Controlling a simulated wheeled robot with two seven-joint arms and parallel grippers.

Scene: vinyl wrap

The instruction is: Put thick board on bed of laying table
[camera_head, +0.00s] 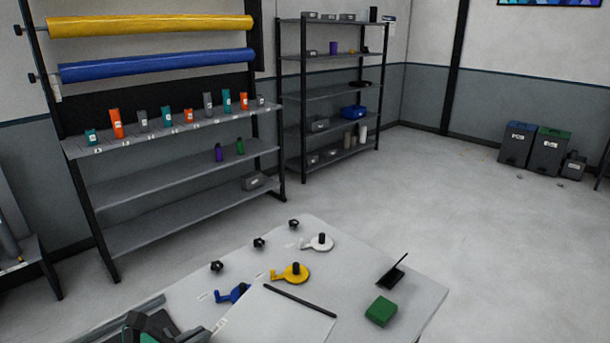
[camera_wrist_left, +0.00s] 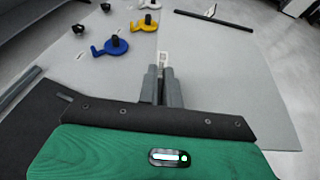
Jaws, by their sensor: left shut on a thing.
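A pale grey flat board (camera_head: 268,318) is at the front of the white-grey laying table (camera_head: 350,250); it also shows in the left wrist view (camera_wrist_left: 235,85). My left gripper (camera_head: 200,335) comes in at the bottom left. Its two fingers (camera_wrist_left: 162,82) are shut on the board's near left edge, beside a small white label (camera_wrist_left: 163,59). The board lies over the table surface, but I cannot tell whether it touches it. Its near part is cut off in the head view. My right gripper is in neither view.
A black bar (camera_head: 300,300) lies along the board's far edge. Blue (camera_head: 234,293), yellow (camera_head: 291,273) and white (camera_head: 318,242) handled discs and black knobs (camera_head: 259,242) line the table's left. A green block (camera_head: 381,311) and black stand (camera_head: 395,272) are at right. Shelves (camera_head: 190,180) stand behind.

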